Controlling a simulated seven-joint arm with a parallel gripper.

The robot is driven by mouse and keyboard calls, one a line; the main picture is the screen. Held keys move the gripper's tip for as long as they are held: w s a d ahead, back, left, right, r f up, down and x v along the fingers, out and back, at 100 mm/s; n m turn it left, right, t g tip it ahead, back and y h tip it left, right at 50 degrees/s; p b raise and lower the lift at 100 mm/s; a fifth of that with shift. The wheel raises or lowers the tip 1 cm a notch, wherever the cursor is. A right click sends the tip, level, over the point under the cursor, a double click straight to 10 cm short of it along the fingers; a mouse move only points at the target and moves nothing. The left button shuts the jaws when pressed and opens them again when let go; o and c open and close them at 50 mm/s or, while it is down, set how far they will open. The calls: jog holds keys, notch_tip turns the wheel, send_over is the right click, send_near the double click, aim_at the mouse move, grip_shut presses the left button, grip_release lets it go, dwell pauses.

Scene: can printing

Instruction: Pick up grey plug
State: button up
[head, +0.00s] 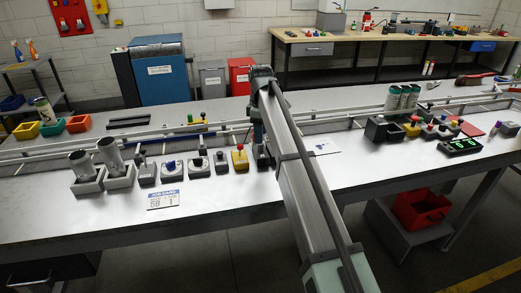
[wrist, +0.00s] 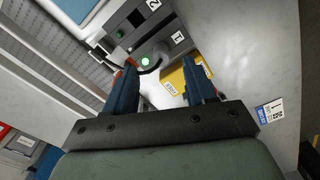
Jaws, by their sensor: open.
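I cannot make out a separate grey plug for certain in either view. In the wrist view a dark grey panel (wrist: 135,40) carries labels 1 and 2 and a lit green lamp (wrist: 146,61). A short black cable (wrist: 153,70) curves from it towards my left finger, and an orange-red bit shows there. My gripper (wrist: 160,86) is open, its two blue fingers apart on either side of the cable area, with nothing visibly held. In the head view my arm hides most of the panel and the fingers.
A yellow box with a red button (head: 240,160) stands close left of my gripper; its yellow side (wrist: 180,85) shows by the right finger. Grey control boxes (head: 197,165), metal cups (head: 110,155) and a job card (head: 163,198) lie further left.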

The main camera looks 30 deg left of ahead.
aim_at(261, 150)
jog(key=shift+f, duration=2.65)
grip_shut()
